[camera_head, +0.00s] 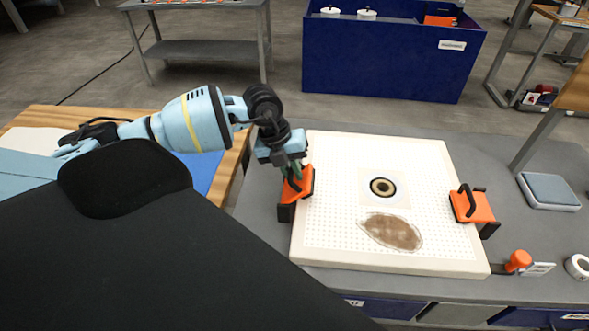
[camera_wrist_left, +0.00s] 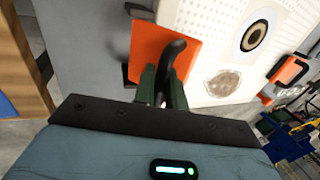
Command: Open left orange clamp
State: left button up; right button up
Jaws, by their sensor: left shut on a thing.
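The left orange clamp (camera_head: 303,185) sits on the left edge of the white perforated filter plate (camera_head: 330,235). My left gripper (camera_head: 290,174) is at this clamp, with its fingers shut on the clamp's black handle. In the left wrist view the green fingers (camera_wrist_left: 162,88) lie on both sides of the curved black handle (camera_wrist_left: 172,58), over the orange clamp body (camera_wrist_left: 150,45). The right orange clamp (camera_head: 474,207) sits on the plate's right edge, with its own black handle. My right gripper is not in view.
The plate has a central ring hole (camera_head: 382,187) and a brown stain (camera_head: 390,231). It lies on a grey bench (camera_head: 265,225). An orange knob (camera_head: 518,260) is at the front right, and a grey-blue scale (camera_head: 549,190) is farther right. A wooden table (camera_head: 50,116) stands left.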

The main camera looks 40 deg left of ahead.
pick_arm(q)
jog(key=shift+s+a+f, duration=0.2)
jog(key=shift+s+a, duration=0.25)
jog(key=shift+s+f, duration=0.1)
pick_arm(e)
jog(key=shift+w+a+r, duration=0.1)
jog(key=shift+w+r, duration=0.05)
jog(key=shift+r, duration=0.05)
pick_arm(q)
jog(key=shift+a, duration=0.1)
jog(key=shift+s+a+f, duration=0.1)
jog(key=shift+s+a, duration=0.35)
jog(key=shift+a, duration=0.2)
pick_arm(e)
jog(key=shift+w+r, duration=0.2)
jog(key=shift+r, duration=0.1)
pick_arm(q)
jog(key=shift+a+r+p, duration=0.3)
jog(key=shift+a+p, duration=0.05)
jog(key=shift+a, duration=0.4)
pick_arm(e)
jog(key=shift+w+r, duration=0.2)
